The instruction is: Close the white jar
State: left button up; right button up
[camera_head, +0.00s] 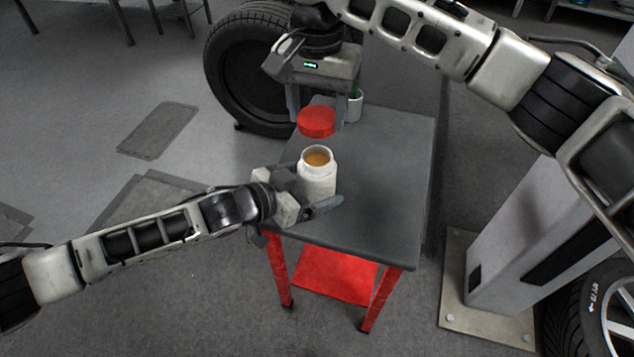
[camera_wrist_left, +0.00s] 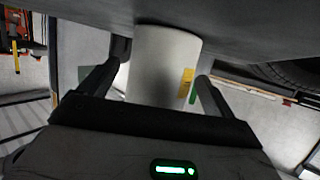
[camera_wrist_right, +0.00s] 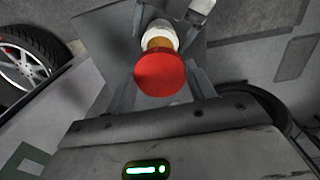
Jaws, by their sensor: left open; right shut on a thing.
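The white jar (camera_head: 317,182) stands upright and uncovered on the dark tabletop, with orange-brown contents in its mouth. My left gripper (camera_head: 322,196) is open, with its fingers on either side of the jar; the left wrist view shows the jar body (camera_wrist_left: 164,62) between them. The red lid (camera_head: 316,122) is held by my right gripper (camera_head: 322,112), which is shut on it, above and slightly behind the jar mouth. In the right wrist view the lid (camera_wrist_right: 160,74) sits between the fingers and partly hides the jar (camera_wrist_right: 161,32).
The small table (camera_head: 385,170) has red legs and a red lower shelf (camera_head: 335,274). A white cup (camera_head: 354,106) with something green stands at its back edge. A large tyre (camera_head: 222,70) is behind it on the left. The table's right part is clear.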

pick_arm(q)
jog(key=shift+w+d+f, duration=0.25)
jog(key=shift+w+d, duration=0.15)
jog(key=shift+d, duration=0.1)
jog(key=c, duration=1.5)
pick_arm(e)
send_over(316, 164)
jog(key=shift+f, duration=2.5)
jog(key=shift+f, duration=0.9)
jog(key=shift+f, duration=0.55)
